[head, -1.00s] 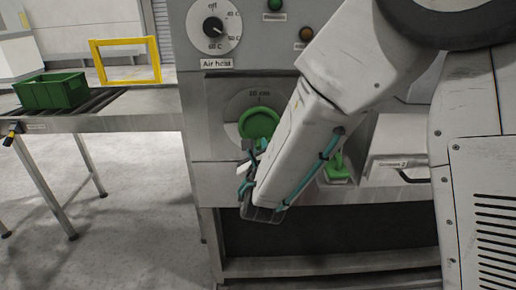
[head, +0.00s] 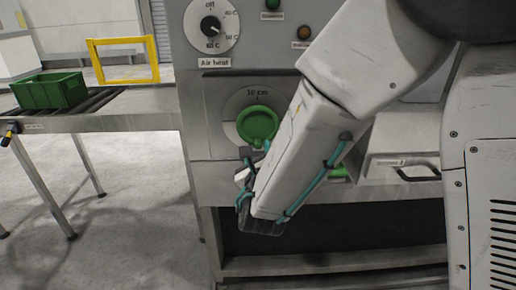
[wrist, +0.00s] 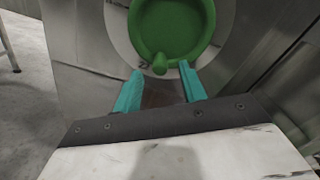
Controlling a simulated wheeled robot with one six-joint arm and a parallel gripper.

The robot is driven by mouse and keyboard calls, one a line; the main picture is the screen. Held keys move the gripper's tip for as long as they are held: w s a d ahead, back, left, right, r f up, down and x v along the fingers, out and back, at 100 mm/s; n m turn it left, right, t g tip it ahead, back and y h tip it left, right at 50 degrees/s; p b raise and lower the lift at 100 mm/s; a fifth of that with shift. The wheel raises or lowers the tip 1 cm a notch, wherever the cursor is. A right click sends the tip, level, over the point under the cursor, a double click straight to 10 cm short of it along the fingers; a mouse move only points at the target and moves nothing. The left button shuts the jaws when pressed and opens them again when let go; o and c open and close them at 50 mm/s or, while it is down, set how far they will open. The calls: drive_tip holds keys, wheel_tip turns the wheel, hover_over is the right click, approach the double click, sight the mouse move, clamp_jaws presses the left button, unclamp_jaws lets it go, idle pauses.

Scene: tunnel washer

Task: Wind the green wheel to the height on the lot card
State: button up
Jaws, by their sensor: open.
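The green wheel (head: 257,124) is a round dished handwheel on a pale round plate on the grey machine front, under the marking "10 cm". In the wrist view the wheel (wrist: 172,25) fills the top middle, with a short green knob (wrist: 159,65) at its lower rim. My gripper (wrist: 161,86) is open, its two teal fingers just below the knob, one on each side, with nothing between them. In the head view my gripper (head: 248,163) is just below the wheel, partly hidden by my arm. I can make out no lot card.
An air heat dial (head: 211,26) is above the wheel, with a green button (head: 271,4) and an orange one (head: 303,32) to its right. A drawer (head: 400,165) is at right. A roller conveyor (head: 110,108) at left carries a green crate (head: 50,91) beside a yellow frame (head: 123,60).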

drive_tip(key=shift+s, duration=2.35)
drive_tip(key=s+d+m+g+h, duration=0.5)
drive_tip(key=s+d+m+g, duration=0.15)
drive_tip(key=d+m, duration=0.5)
drive_tip(key=s+d+m+g+h, duration=0.65)
drive_tip(key=d+m, duration=0.45)
drive_tip(key=m, duration=0.2)
drive_tip(key=s+r+m+g+y, duration=0.1)
drive_tip(key=s+r+m+y, duration=0.2)
drive_tip(key=s+m+y, duration=0.3)
drive_tip(key=s+r+m+g+y, duration=0.2)
drive_tip(key=s+m+y, duration=0.4)
drive_tip(key=m, duration=0.6)
drive_tip(key=shift+s+r+g, duration=0.3)
drive_tip(key=shift+s+r, duration=0.3)
drive_tip(key=shift+s, duration=0.3)
